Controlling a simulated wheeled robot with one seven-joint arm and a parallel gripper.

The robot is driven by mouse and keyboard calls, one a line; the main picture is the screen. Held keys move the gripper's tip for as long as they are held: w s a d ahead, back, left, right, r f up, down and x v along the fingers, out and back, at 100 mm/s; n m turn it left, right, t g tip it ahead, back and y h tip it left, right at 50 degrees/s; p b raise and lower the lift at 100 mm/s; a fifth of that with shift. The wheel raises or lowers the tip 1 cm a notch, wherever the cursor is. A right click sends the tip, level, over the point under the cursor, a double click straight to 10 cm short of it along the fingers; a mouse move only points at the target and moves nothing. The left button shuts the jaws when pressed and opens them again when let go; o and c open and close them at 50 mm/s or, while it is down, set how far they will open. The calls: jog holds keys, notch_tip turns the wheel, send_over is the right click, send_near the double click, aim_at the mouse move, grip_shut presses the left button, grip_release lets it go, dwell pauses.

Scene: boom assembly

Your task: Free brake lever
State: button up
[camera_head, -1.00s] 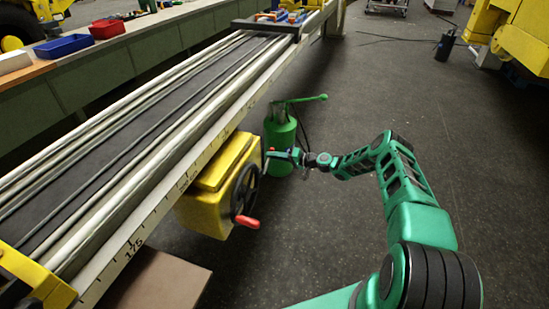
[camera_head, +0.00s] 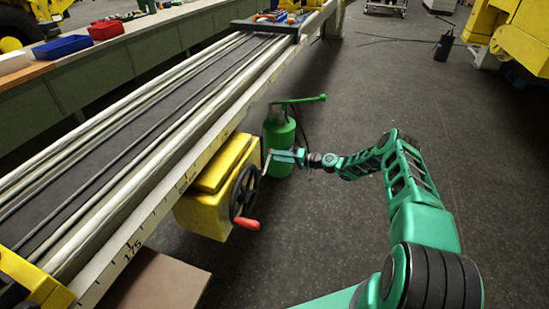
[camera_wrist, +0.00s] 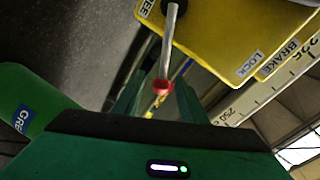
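The brake lever (camera_wrist: 170,45) is a thin grey metal rod with a red tip, set on a black pivot on the yellow brake box (camera_wrist: 225,35). In the wrist view, the box carries a LOCK label (camera_wrist: 249,65) at right and a partly cut-off label, seemingly FREE (camera_wrist: 147,8), at upper left. The lever points toward my gripper (camera_wrist: 158,98), and its red tip appears between the two green fingers. The fingers look apart, with gaps beside the tip. In the head view, my gripper (camera_head: 272,156) is beside the box (camera_head: 215,190); the red tip is hidden there.
A black handwheel (camera_head: 244,190) with a red handle is on the box's side. A green canister (camera_head: 279,140) with a pump handle stands just behind my gripper. The long boom (camera_head: 165,200) with a ruler edge runs along the left. Floor at right is open.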

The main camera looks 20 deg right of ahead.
jog(key=v, duration=0.8)
jog(key=shift+d, duration=0.4)
jog(key=shift+s, duration=0.1)
jog(key=s+d+r+g+h, duration=0.1)
jog(key=s+r+g+h, duration=0.2)
jog(key=s+r, duration=0.65)
jog(key=s+d+r+n+g+h, duration=0.1)
jog(key=s+d+r+g+h, duration=0.2)
jog(key=s+r, duration=0.7)
jog(key=s+r+g+h, duration=0.35)
jog(key=s+r, duration=0.45)
jog(key=r, duration=0.3)
jog(key=s+r+m+h, duration=0.1)
jog(key=s+r+m, duration=0.1)
jog(key=s, duration=1.3)
jog(key=s+r+m+g+h, duration=0.1)
jog(key=s+r, duration=0.4)
jog(key=s, duration=1)
jog(key=shift+s+a+r+m, duration=0.2)
jog(key=shift+s+a+m, duration=0.2)
jog(key=shift+m, duration=0.2)
